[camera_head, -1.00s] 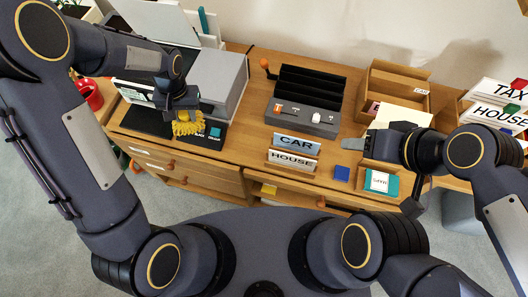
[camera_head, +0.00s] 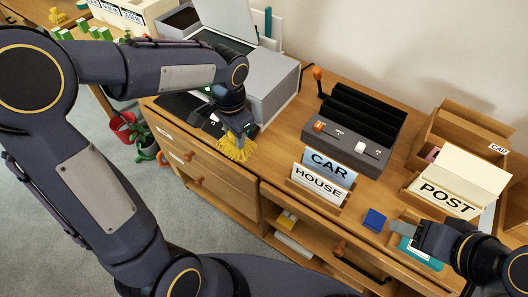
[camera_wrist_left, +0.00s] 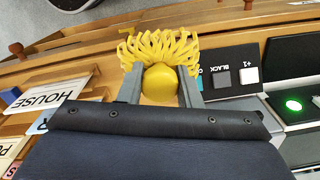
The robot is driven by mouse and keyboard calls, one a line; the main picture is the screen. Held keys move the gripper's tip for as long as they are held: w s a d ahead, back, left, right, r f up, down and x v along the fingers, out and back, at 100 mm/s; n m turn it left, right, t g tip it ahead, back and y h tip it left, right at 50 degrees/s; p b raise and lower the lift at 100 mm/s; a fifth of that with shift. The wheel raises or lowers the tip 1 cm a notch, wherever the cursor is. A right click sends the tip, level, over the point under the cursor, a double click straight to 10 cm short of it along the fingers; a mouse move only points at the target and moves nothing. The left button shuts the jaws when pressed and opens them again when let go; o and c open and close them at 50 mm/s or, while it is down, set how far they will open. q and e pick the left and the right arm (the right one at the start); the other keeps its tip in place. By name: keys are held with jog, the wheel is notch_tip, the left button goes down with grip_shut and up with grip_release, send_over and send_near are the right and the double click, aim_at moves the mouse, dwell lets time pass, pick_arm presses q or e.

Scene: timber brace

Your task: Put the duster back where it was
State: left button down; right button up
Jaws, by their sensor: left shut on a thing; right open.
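The duster (camera_head: 236,148) has a yellow fringed head that hangs below my left gripper (camera_head: 238,128) over the front edge of the desk, in front of the grey machine. In the left wrist view the duster (camera_wrist_left: 160,80) sits between both fingers of my left gripper (camera_wrist_left: 160,88), which is shut on its rounded yellow body. Whether the fringe touches the desk top is unclear. My right gripper (camera_head: 405,229) is open at the desk's front right, beside the teal box (camera_head: 420,252), with its fingers partly hidden.
The CAR (camera_head: 330,164) and HOUSE (camera_head: 320,184) signs stand right of the duster. Behind them is a black slotted unit (camera_head: 345,135). The grey machine (camera_head: 262,85) stands behind my left gripper. A blue block (camera_head: 374,220) and POST box (camera_head: 447,194) are at the right.

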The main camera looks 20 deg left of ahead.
pick_arm(q)
jog(key=w+d+f, duration=0.1)
jog(key=d+f, duration=0.1)
jog(key=w+d+f, duration=0.3)
jog(key=d+f, duration=0.1)
jog(key=f, duration=0.1)
jog(key=shift+w, duration=0.2)
notch_tip(320, 180, down, 3)
jog(key=shift+w+d+f+b, duration=0.1)
jog(key=shift+f+b, duration=0.05)
jog(key=shift+b, duration=0.2)
jog(key=shift+f, duration=0.1)
jog(key=c, duration=1)
grip_release()
jog(key=shift+c, duration=0.2)
